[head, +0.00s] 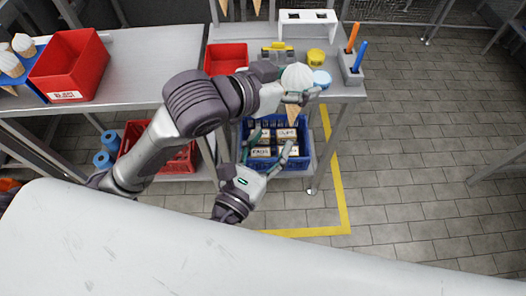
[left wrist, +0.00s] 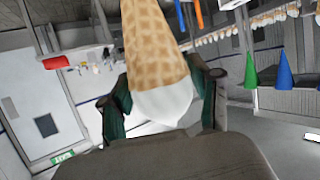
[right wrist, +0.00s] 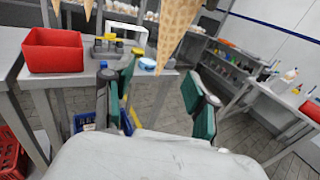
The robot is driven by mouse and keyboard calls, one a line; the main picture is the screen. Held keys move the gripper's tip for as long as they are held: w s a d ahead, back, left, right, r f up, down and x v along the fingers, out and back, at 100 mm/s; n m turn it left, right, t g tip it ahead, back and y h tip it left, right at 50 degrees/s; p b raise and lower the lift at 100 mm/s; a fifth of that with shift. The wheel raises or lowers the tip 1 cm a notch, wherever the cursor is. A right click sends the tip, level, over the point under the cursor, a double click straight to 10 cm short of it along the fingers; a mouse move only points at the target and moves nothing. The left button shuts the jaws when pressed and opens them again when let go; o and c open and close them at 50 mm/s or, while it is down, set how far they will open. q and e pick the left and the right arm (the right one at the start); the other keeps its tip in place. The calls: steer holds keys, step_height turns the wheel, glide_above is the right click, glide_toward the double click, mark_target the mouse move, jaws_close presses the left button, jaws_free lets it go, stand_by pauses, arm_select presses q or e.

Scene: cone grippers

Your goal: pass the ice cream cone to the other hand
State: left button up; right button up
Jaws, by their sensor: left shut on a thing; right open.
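The ice cream cone (head: 297,76) has a white scoop on top and a tan waffle cone pointing down. My left gripper (head: 300,97) is shut on it near the scoop, in the air near the bench's right end. In the left wrist view the cone (left wrist: 156,50) sits between the green finger pads of that gripper (left wrist: 165,105). My right gripper (head: 268,150) is open and empty below the cone. In the right wrist view the cone's tip (right wrist: 172,40) hangs beyond and above the open fingers of that gripper (right wrist: 160,95), apart from them.
A blue crate (head: 308,160) with boxes sits below the bench. The tiled floor at right is clear.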

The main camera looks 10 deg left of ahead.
mark_target(289, 113)
steer(key=x, duration=0.9)
steer(key=shift+w+f, duration=0.15)
steer(key=shift+w, duration=0.05)
steer(key=c, duration=1)
arm_select(q)
steer(key=o, duration=0.9)
